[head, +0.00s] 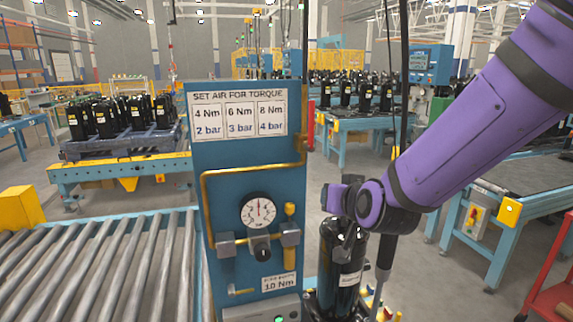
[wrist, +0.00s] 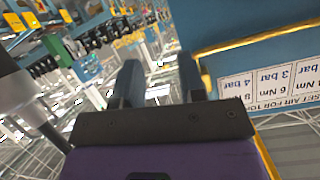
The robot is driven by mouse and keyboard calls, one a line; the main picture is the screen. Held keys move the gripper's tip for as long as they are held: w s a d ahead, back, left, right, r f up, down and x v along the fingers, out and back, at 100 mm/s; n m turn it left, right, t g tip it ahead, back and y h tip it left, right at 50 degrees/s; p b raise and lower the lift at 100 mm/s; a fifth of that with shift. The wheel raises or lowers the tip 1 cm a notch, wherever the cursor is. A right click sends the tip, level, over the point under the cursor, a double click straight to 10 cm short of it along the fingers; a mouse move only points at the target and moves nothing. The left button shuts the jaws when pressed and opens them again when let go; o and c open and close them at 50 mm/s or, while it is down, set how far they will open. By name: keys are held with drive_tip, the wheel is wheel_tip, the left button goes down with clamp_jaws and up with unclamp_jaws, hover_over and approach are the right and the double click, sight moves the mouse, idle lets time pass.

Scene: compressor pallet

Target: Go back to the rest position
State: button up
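My gripper shows in the wrist view (wrist: 160,80) with its two dark fingers apart and nothing between them. In the head view my gripper (head: 342,192) is at the end of my purple arm, which reaches in from the upper right. It is just right of the blue air panel (head: 246,158) and above a black compressor (head: 340,262). How far it is from either is hard to tell. In the wrist view the panel's sign (wrist: 275,85) appears upside down to the right of the fingers.
The panel carries a round gauge (head: 258,211), a knob (head: 259,246) and yellow piping. A roller conveyor (head: 95,265) lies at the left. A dark hanging tool (head: 385,262) is beside the compressor. A red cart (head: 552,300) stands at the right edge.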

drive_tip(key=s+d+r+g+h, duration=0.1)
drive_tip(key=s+d+r+g, duration=0.3)
drive_tip(key=s+d, duration=0.6)
drive_tip(key=s+d+r+g+h, duration=0.2)
drive_tip(key=s+d, duration=0.7)
drive_tip(key=s, duration=0.6)
wheel_tip(320, 180, up, 2)
drive_tip(key=shift+d+r+m+g, duration=0.2)
drive_tip(key=shift+d+m+g, duration=0.15)
drive_tip(key=shift+g, duration=0.55)
drive_tip(key=shift+w, duration=0.1)
